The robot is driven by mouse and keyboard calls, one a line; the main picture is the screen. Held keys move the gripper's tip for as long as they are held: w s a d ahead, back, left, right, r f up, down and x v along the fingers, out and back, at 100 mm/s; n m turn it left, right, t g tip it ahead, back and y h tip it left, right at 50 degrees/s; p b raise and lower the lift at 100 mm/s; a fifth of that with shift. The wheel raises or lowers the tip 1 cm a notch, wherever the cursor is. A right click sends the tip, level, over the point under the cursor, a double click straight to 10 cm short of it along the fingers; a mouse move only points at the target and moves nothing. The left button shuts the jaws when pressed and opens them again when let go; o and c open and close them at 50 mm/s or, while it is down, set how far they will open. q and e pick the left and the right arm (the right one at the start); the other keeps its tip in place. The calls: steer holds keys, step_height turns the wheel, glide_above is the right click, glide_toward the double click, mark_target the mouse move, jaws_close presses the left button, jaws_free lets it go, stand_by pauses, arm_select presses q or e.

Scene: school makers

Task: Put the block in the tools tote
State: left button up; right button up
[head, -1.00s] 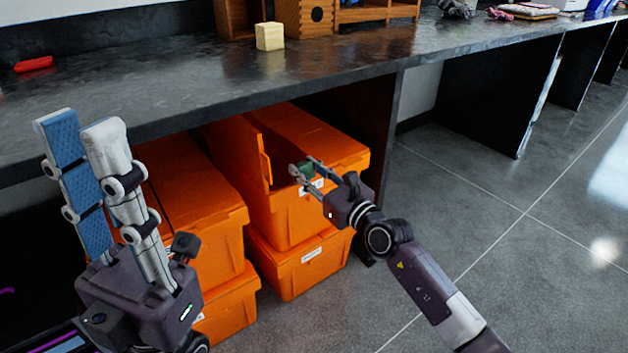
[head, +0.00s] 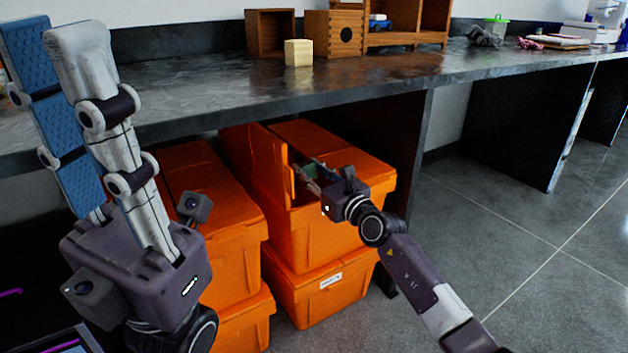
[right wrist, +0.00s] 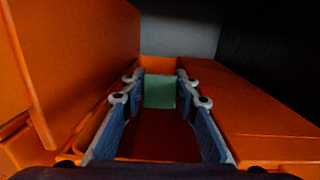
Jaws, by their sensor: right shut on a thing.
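My right gripper (head: 308,175) is shut on a green block (right wrist: 160,91). In the head view the block shows only as a small green patch between the fingers. The gripper holds it at the opening of the upper orange tote (head: 330,235) under the counter. In the right wrist view the block is between the two blue-padded fingers (right wrist: 160,98), with orange tote walls around it. The tote's one lid flap (head: 268,170) stands upright on the left. I cannot read a label on this tote. My left gripper (head: 55,38) is raised at the left, fingers apart and empty.
Another orange tote (head: 215,225) stands to the left with its lid closed, and a labelled orange tote (head: 315,290) is underneath. The dark counter (head: 230,92) overhangs the totes. A pale yellow cube (head: 299,53) sits on it. Floor at the right is clear.

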steer(key=shift+w+a, duration=0.1)
steer(key=shift+w, duration=0.05)
steer(key=o, duration=1.1)
